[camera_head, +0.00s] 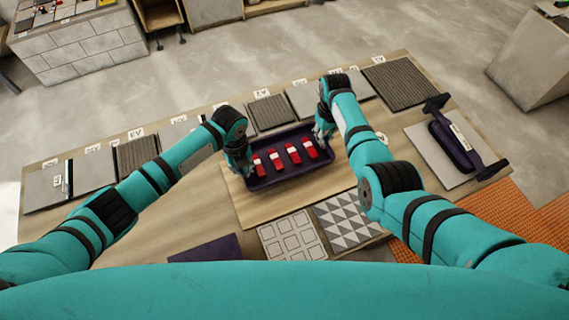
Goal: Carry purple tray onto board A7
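The dark purple tray (287,180) is at the middle of the table and carries several red pieces with pale marks. It shows over a lighter wooden board (262,208); I cannot tell whether it touches it. My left gripper (238,166) is at the tray's left end, and my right gripper (323,132) is at its right end. The fingers are small and dark against the tray rim, so their grip is unclear. The small labels are mostly unreadable, and I cannot tell which board is A7.
Sample tiles, including a ribbed one (398,84), line the table's far edge. Two patterned tiles (292,238) (348,221) and a dark purple sheet (206,250) lie at the near edge. A dark-handled tool (462,145) sits on a grey tile (428,152) at right.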

